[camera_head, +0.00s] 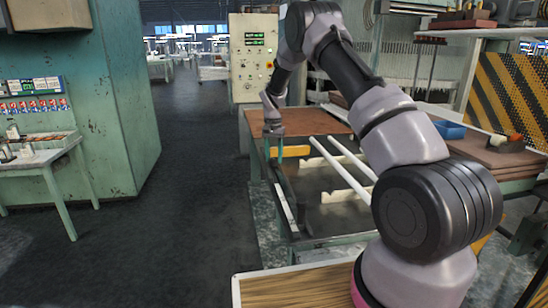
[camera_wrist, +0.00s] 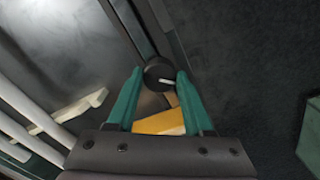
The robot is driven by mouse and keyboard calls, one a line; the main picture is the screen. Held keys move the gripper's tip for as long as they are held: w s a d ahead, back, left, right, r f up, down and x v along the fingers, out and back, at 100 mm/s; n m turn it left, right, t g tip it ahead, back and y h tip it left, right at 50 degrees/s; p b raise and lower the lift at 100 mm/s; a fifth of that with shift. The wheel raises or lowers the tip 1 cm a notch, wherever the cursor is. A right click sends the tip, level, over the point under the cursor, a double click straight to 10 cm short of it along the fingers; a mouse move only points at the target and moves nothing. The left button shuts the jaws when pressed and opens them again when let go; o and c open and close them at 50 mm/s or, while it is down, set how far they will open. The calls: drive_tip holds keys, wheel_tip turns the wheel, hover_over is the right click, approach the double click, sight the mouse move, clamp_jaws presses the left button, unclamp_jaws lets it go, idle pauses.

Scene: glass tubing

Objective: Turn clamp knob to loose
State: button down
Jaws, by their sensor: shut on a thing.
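In the wrist view, the clamp knob (camera_wrist: 158,74) is a round black knob with a white pointer mark. It sits at the edge of the metal worktable, between the two green fingertips of my gripper (camera_wrist: 158,82), which is shut on it. The pointer mark lies nearly level and points right. A yellow bar (camera_wrist: 160,123) shows below the knob, between the fingers. In the head view, my gripper (camera_head: 275,146) points down at the left edge of the table beside the yellow bar (camera_head: 290,151). The knob is too small or hidden to make out there.
White glass tubes (camera_head: 342,170) lie across the worktable, to the right of my gripper, on pale notched supports (camera_head: 331,190). A control panel (camera_head: 252,57) stands behind. A blue bin (camera_head: 449,129) sits at the right. The dark floor left of the table is clear.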

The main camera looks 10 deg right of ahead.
sight(273, 159)
drive_tip(key=n, duration=0.4)
drive_tip(key=shift+n, duration=1.8)
drive_tip(key=shift+c, duration=1.5)
unclamp_jaws()
wheel_tip(273, 159, up, 11)
drive_tip(key=shift+a, duration=0.15)
